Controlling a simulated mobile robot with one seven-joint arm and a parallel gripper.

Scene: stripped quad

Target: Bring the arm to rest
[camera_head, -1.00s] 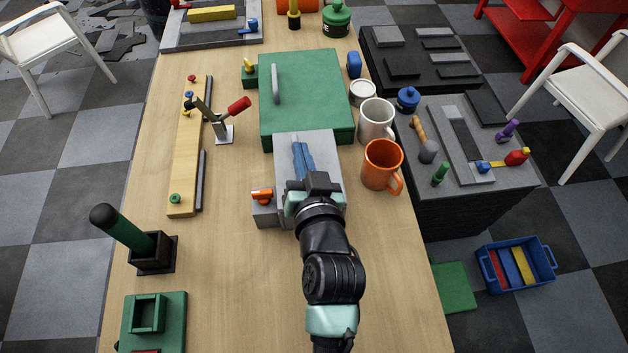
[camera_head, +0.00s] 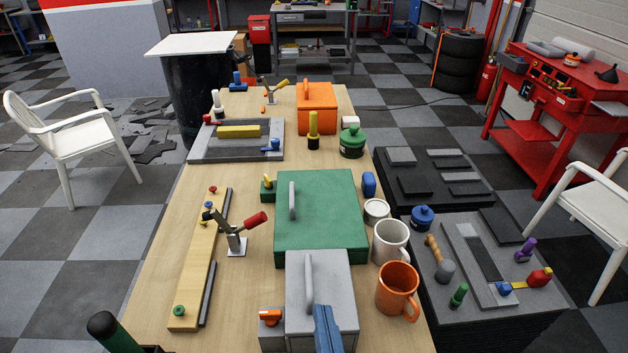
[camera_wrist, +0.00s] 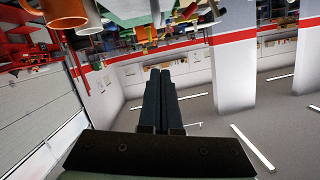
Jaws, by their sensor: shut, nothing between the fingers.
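My gripper shows at the bottom of the head view as blue fingers (camera_head: 324,325), in front of or over the grey lidded box (camera_head: 335,275). The gap to the box cannot be told. In the wrist view my gripper (camera_wrist: 160,72) has its two dark fingers side by side, shut and with nothing between them. The rest of my arm is out of the head view. The wrist picture looks turned over, with table items at its top edge and walls and lamp strips below.
The long wooden table (camera_head: 180,240) holds a green box (camera_head: 335,210), a toggle clamp (camera_head: 235,240), a white mug (camera_head: 391,240) and an orange mug (camera_head: 398,292) close to the right of the grey box. A green-handled thing (camera_head: 110,332) stands at front left.

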